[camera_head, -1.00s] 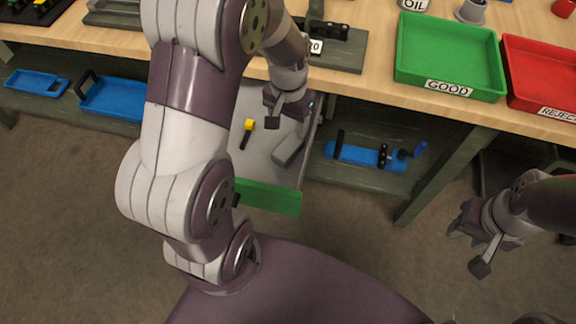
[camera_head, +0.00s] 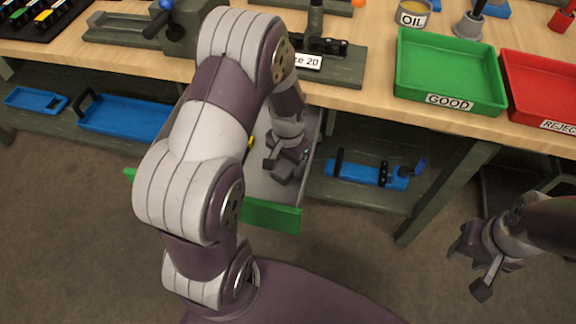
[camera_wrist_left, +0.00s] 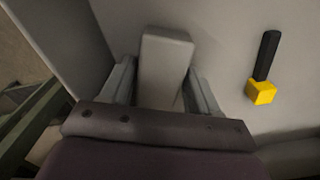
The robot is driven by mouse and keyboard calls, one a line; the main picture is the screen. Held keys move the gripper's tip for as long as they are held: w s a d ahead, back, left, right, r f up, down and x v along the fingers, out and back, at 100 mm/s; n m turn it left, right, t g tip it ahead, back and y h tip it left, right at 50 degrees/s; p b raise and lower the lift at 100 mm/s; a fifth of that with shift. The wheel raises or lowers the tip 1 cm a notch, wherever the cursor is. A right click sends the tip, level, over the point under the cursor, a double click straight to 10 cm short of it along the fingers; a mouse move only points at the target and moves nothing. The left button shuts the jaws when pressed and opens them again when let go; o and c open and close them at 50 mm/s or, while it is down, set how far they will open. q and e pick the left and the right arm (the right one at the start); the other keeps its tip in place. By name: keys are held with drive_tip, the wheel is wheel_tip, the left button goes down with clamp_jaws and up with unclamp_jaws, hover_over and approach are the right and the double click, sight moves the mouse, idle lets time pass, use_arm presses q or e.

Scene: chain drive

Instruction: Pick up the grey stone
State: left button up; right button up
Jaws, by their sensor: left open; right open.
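The grey stone (camera_wrist_left: 164,70) is a grey block lying in the open drawer (camera_head: 262,186). In the left wrist view it stands between the two fingers of my left gripper (camera_wrist_left: 162,84), which are open on either side of it. I cannot tell whether either finger touches it. In the head view my left gripper (camera_head: 283,166) is down in the drawer and mostly hides the stone. My right gripper (camera_head: 468,270) is open and empty, off to the right above the floor.
A tool with a yellow head and black handle (camera_wrist_left: 263,80) lies in the drawer, right of the stone. The drawer has a green front (camera_head: 272,214). The workbench above holds a green GOOD tray (camera_head: 447,75) and a red REJECT tray (camera_head: 540,90).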

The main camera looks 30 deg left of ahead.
use_arm(q)
drive_tip(key=c, duration=1.1)
drive_tip(key=shift+o, duration=0.2)
wheel_tip(320, 180, up, 10)
drive_tip(key=shift+r+p, duration=0.1)
drive_tip(key=shift+p, duration=0.85)
